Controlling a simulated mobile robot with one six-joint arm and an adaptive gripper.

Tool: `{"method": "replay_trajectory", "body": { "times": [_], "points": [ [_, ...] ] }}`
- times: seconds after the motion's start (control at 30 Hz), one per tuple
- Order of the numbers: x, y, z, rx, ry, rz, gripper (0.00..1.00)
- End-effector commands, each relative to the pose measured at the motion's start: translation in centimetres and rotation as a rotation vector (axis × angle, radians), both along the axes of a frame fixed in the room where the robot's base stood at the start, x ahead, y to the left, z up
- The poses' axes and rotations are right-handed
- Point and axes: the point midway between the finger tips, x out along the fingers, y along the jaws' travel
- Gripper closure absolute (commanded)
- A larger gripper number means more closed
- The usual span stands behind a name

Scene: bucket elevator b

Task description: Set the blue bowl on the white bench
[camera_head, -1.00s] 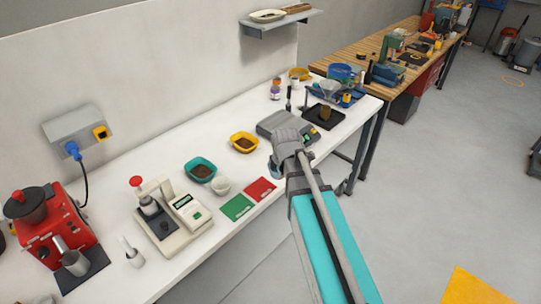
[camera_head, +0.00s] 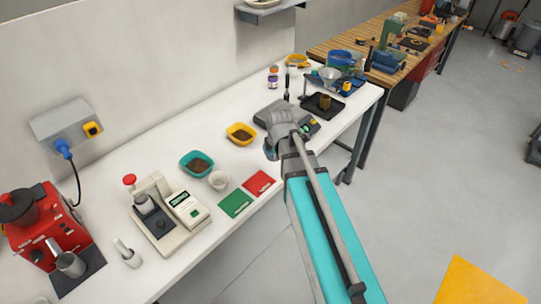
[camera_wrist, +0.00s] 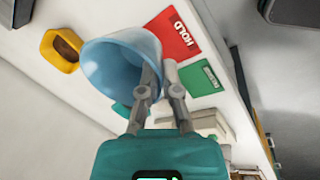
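My gripper (camera_wrist: 160,77) is shut on the rim of a light-blue bowl (camera_wrist: 112,68). The bowl is tilted, with part of its inside hidden in the wrist view. In the head view my gripper (camera_head: 272,148) is over the front part of the white bench (camera_head: 218,122), near the scale. I cannot tell how high the bowl is above the bench.
A clear strip runs along the wall behind the bowls.

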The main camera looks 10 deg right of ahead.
Motion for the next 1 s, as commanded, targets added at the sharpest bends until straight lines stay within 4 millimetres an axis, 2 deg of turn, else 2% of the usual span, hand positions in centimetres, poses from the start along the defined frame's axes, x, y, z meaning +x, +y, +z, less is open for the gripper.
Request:
{"method": "replay_trajectory", "body": {
  "times": [0.5, 0.8, 1.0],
  "points": [
    [8.7, -0.4, -4.1, 0.0, 0.0, -0.002, 1.0],
    [10.9, -0.6, -7.1, 0.0, 0.0, -0.002, 1.0],
    [12.1, -0.7, -8.5, 0.0, 0.0, -0.003, 1.0]
  ]
}}
